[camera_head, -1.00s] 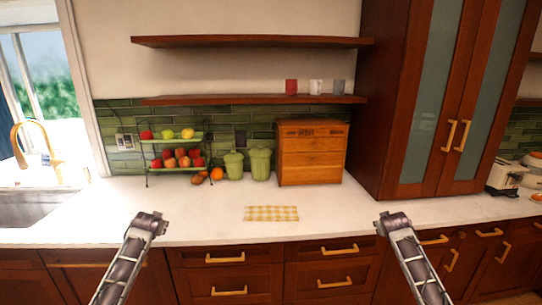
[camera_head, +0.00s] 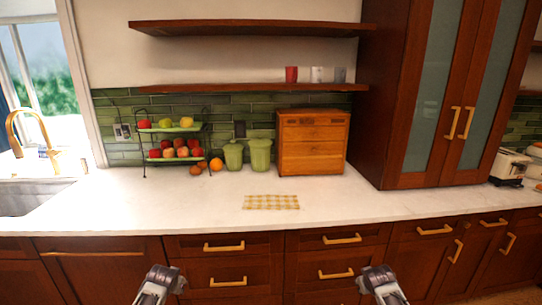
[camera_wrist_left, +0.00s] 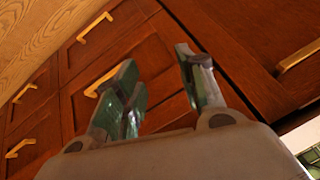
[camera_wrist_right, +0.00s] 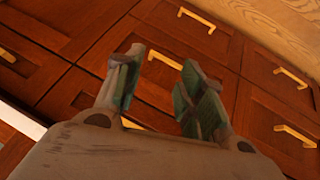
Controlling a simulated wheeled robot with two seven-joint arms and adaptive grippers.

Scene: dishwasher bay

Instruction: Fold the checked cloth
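The yellow-and-white checked cloth (camera_head: 271,202) lies flat on the white countertop, near its front edge, in the head view. My left gripper (camera_head: 160,277) is low in front of the drawers, below and left of the cloth. In the left wrist view its fingers (camera_wrist_left: 160,92) are apart with nothing between them. My right gripper (camera_head: 376,279) is low in front of the drawers, below and right of the cloth. In the right wrist view its fingers (camera_wrist_right: 157,92) are apart and empty. Neither gripper touches the cloth, and neither wrist view shows it.
Behind the cloth stand a two-tier fruit rack (camera_head: 175,141), two green canisters (camera_head: 260,155) and a wooden drawer box (camera_head: 312,143). A sink (camera_head: 30,199) is at the left, a toaster (camera_head: 510,167) at the far right. The countertop (camera_head: 190,212) around the cloth is clear.

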